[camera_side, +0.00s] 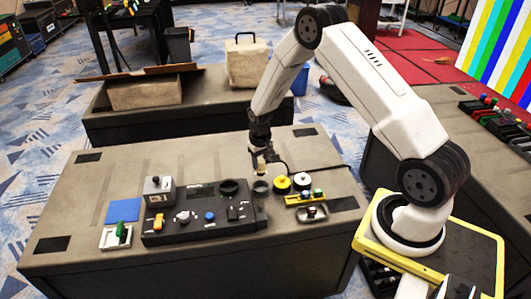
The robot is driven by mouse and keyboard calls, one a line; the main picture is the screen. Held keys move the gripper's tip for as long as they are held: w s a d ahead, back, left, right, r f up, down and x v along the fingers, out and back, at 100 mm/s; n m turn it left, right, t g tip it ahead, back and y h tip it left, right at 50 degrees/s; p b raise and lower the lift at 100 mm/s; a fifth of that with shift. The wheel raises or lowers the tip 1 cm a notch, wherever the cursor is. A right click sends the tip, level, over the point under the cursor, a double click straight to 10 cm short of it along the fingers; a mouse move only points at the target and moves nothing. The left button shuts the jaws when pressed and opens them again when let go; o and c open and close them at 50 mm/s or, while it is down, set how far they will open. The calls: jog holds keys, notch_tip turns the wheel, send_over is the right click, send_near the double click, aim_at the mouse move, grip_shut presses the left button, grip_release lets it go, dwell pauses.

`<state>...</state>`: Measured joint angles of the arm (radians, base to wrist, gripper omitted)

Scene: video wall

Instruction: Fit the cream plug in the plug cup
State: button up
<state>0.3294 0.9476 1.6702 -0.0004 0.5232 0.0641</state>
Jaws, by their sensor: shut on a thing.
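My gripper (265,168) is above the table, shut on the small cream plug (261,166). The fingers partly hide the plug. A small grey round cup (261,188), which looks like the plug cup, stands just below the gripper at the right end of the black panel. The plug appears above the cup and apart from it; I cannot tell how well they line up. A wider black round cup (229,187) sits to its left on the panel.
The black control panel (190,223) bears knobs and switches. A yellow round piece (281,184) and a cream-topped one (302,181) stand close right of the cup. A yellow rack (305,199), grey tray (314,212), grey box (159,190) and blue square (124,210) are nearby.

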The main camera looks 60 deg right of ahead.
aim_at(261, 171)
jog(key=shift+f, duration=2.2)
jog(key=shift+f, duration=1.65)
dwell(2.4)
jog(key=o, duration=1.2)
jog(key=shift+r, duration=0.15)
